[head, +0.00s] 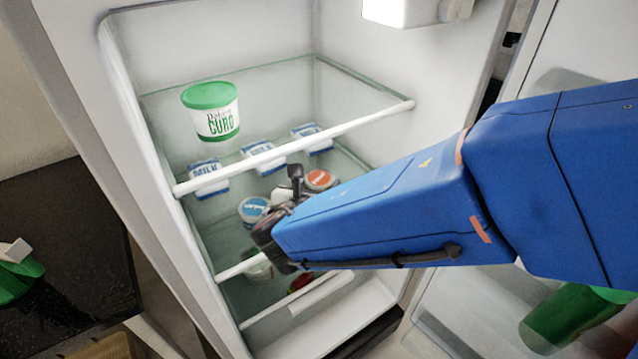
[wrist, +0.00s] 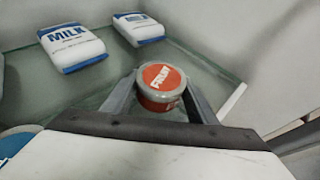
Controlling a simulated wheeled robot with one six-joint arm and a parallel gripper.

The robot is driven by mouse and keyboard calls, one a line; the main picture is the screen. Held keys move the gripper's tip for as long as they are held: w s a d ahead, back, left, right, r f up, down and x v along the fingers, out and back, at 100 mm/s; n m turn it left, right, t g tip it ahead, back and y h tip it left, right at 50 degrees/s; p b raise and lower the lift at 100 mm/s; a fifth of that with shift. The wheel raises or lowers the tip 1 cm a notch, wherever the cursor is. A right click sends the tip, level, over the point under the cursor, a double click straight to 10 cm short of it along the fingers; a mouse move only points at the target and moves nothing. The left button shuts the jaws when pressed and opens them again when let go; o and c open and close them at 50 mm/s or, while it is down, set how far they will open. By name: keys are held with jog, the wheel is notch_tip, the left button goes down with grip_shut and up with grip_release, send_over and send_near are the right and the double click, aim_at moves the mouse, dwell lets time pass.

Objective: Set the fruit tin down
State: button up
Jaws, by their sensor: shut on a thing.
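The fruit tin (wrist: 161,86) is a short round tin with an orange lid reading FRUIT. In the wrist view it sits between the two fingers of my gripper (wrist: 162,102), which is shut on it. It looks upright, over a glass shelf (wrist: 108,85); I cannot tell whether it touches the glass. In the head view the fruit tin (head: 320,179) shows beyond the end of my blue arm, inside the open fridge. My gripper (head: 290,195) is partly hidden there by my own wrist.
Milk packs (wrist: 72,46) lie behind the tin on the shelf. A blue-lidded tin (head: 253,209) stands left of my gripper. A curd tub (head: 211,110) is on the upper shelf, whose white front bar (head: 300,145) runs above my gripper. The fridge wall (wrist: 225,100) is close on the right.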

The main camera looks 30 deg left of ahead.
jog(key=shift+f, duration=0.15)
jog(key=o, duration=1.2)
jog(key=shift+f, duration=0.1)
jog(key=shift+d+f, duration=0.15)
jog(key=shift+r, duration=0.3)
jog(key=v, duration=1)
jog(key=shift+s+r, duration=0.25)
jog(key=shift+s, duration=0.1)
jog(key=shift+s+d+r, duration=0.15)
jog(key=shift+s+r, duration=0.1)
jog(key=shift+s, duration=0.3)
